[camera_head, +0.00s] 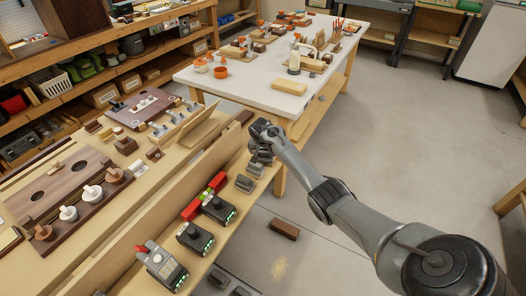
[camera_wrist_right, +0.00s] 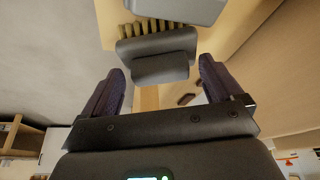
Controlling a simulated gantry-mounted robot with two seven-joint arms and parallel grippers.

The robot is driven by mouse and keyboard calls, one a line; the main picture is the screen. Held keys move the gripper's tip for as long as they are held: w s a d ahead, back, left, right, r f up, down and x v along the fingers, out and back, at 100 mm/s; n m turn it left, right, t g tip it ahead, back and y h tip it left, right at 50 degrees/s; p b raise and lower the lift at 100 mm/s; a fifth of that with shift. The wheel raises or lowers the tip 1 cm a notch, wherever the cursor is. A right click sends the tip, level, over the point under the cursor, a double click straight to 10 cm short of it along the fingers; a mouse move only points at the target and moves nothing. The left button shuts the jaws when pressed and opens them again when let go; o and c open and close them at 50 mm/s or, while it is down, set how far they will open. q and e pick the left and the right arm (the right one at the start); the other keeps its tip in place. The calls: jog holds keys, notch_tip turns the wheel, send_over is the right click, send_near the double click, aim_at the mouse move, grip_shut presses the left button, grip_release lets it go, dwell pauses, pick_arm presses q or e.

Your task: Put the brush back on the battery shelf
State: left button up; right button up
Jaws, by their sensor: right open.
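My right gripper (camera_head: 262,150) is at the far end of the battery shelf (camera_head: 232,222), a narrow wooden ledge. In the right wrist view its two dark fingers (camera_wrist_right: 160,90) are apart, with nothing held between them. Just beyond the fingertips is a stepped dark grey piece (camera_wrist_right: 160,68) with tan ridges along its back edge. Small grey pieces sit on the shelf near the gripper, one of them (camera_head: 244,183) nearer the camera. A brown block (camera_head: 285,229) lies on the floor right of the shelf. My left gripper is not in view.
Several tool batteries with green lights, one in front (camera_head: 162,265), stand along the shelf beside a red level (camera_head: 204,196). A tall board backs the shelf. A white-topped table (camera_head: 262,92) stands beyond.

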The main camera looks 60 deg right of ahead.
jog(key=shift+r, duration=0.1)
jog(key=p+v, duration=0.6)
jog(key=v, duration=0.6)
jog(key=s+a+f+n, duration=0.3)
jog(key=s+a, duration=0.1)
jog(key=a, duration=0.4)
jog(key=s+a+f+n+t+y, duration=0.1)
jog(key=s+a+f+n, duration=0.3)
jog(key=a, duration=0.4)
jog(key=s+a+f+n, duration=0.3)
jog(key=s+a, duration=0.2)
jog(key=a, duration=0.4)
jog(key=s+a+r+n+y, duration=0.1)
jog(key=s+a+r+n, duration=0.1)
jog(key=s+a, duration=0.5)
jog(key=s+a+r+n+y, duration=0.2)
jog(key=s+a+r+n, duration=0.1)
jog(key=s+a, duration=0.5)
jog(key=shift+a+t, duration=0.2)
jog(key=shift+t, duration=0.1)
jog(key=shift+r, duration=0.15)
